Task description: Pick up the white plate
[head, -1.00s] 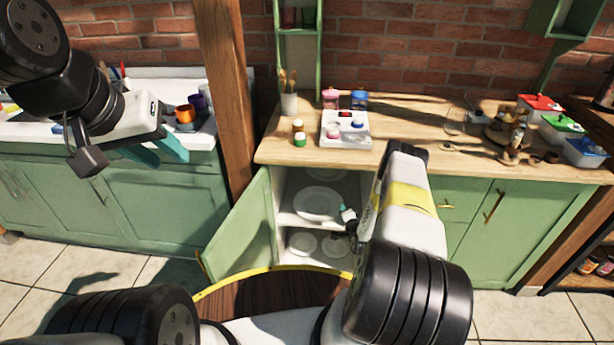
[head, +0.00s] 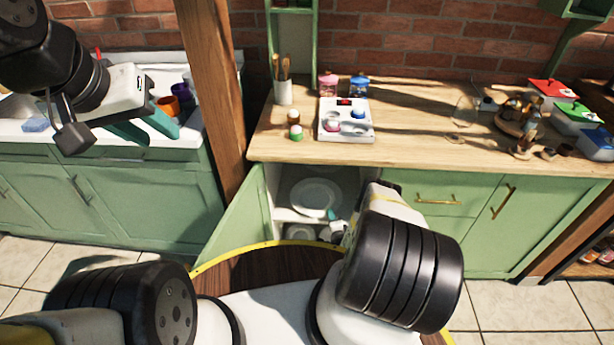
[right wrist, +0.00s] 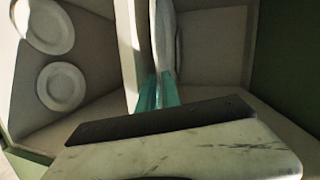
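The white plate (head: 315,196) lies on the upper shelf inside the open green cupboard. It appears nearly edge-on in the right wrist view (right wrist: 166,35). My right gripper (head: 334,214) is at the plate's near right edge, partly hidden by my arm. In the right wrist view its teal fingers (right wrist: 158,90) are close together with the plate's rim between them, seemingly shut on it. My left gripper (head: 147,128) is open and empty near the sink counter, far from the plate.
More plates (right wrist: 61,86) lie on the lower shelf. The open cupboard door (head: 236,217) stands left of the opening. The shelf edge (right wrist: 128,45) is close beside my right fingers. Above, the wooden counter (head: 410,140) holds a white scale (head: 345,133), jars and a utensil pot.

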